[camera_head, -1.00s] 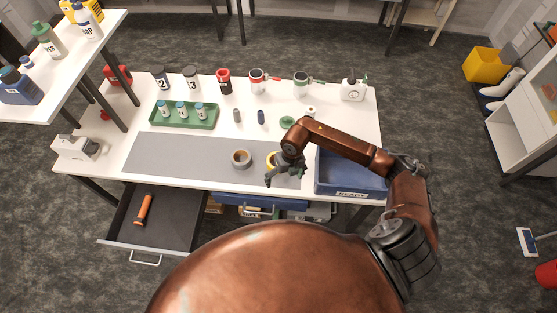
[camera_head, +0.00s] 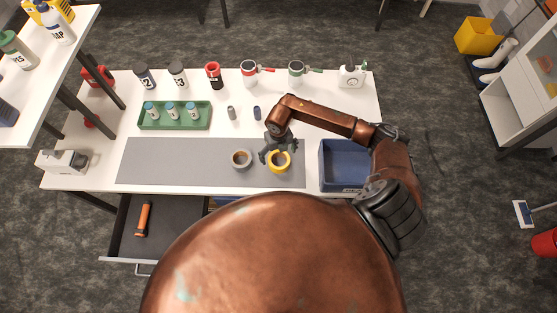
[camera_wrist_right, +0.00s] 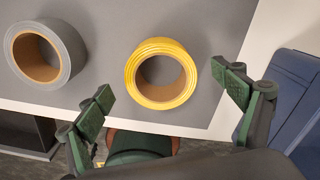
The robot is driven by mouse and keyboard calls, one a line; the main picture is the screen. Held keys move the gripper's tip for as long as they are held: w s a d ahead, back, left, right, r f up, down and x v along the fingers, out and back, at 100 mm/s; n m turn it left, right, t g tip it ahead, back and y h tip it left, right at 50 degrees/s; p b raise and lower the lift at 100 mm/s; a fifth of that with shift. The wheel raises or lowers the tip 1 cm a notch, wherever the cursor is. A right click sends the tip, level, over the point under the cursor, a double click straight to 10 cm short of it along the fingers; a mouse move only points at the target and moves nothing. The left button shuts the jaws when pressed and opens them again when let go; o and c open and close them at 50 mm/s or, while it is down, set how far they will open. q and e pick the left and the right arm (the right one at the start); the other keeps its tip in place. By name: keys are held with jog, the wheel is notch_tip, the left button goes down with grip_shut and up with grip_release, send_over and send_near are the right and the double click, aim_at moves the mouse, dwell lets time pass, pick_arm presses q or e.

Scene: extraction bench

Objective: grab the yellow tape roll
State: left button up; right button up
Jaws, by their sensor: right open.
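The yellow tape roll (camera_head: 279,168) lies flat on the grey mat (camera_head: 175,165) near the front of the bench. In the right wrist view the yellow tape roll (camera_wrist_right: 162,47) is a ring with a brown core, seen between and beyond the two green-padded fingers. My right gripper (camera_head: 277,154) is open and empty, at the far side of the roll in the head view. The right gripper also shows in the wrist view (camera_wrist_right: 165,98), its fingers apart from the roll. A grey tape roll (camera_head: 241,152) lies to the left; it also shows in the wrist view (camera_wrist_right: 70,48). My left gripper is not in view.
A blue bin (camera_head: 345,187) stands right of the mat. A green tray (camera_head: 205,123) with small bottles sits behind the mat, with a grey and a blue small cylinder nearby. A drawer (camera_head: 170,225) with an orange-handled tool is open below the bench.

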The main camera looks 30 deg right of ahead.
aim_at(278, 163)
notch_tip(278, 163, down, 3)
jog(key=shift+r, duration=0.1)
jog(key=shift+f, duration=0.6)
jog(key=c, duration=1.2)
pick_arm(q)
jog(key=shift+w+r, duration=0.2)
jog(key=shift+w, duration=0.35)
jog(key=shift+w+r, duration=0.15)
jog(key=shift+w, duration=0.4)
pick_arm(e)
jog(key=shift+c, duration=0.4)
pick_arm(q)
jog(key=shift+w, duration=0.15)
pick_arm(e)
jog(key=shift+r, duration=0.15)
